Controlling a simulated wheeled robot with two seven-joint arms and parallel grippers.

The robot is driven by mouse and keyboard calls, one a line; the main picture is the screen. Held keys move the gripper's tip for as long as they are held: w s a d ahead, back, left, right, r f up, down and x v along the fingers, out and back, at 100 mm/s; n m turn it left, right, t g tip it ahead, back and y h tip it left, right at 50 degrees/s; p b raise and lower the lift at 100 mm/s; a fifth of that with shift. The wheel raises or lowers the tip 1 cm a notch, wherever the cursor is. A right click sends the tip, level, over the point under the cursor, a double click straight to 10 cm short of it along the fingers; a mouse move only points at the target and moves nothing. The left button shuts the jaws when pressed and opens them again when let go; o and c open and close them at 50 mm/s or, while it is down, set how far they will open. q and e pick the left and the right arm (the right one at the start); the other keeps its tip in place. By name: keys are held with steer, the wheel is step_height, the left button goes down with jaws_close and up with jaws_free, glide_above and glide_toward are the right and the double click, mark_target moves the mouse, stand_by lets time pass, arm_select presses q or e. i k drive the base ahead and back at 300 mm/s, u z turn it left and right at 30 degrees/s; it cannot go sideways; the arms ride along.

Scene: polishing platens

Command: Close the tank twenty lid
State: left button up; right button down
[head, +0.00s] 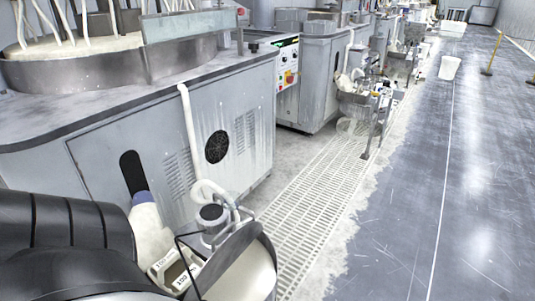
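A round tank (262,272) with pale cream contents is at the bottom centre, cut off by the picture's lower edge. A grey upright plate (228,257) stands across its top; I cannot tell whether this is the lid. The cream surface is uncovered to the right of it. A grey cylindrical pump or motor (212,214) with a white hose sits at the tank's back. White parts with dark markings (172,272) lie left of the plate; no number twenty is readable. A black arm of mine fills the lower left. Neither gripper shows.
A grey polishing machine (110,145) stands close behind the tank, with a round platen basin (80,70) on top. White splashed floor grating (315,205) runs to the right of the tank. More machines stand further back.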

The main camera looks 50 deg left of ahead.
mark_target(222, 259)
steer(key=i, duration=2)
steer(key=u, duration=4.45)
steer(key=i, duration=0.5)
steer(key=z, duration=0.1)
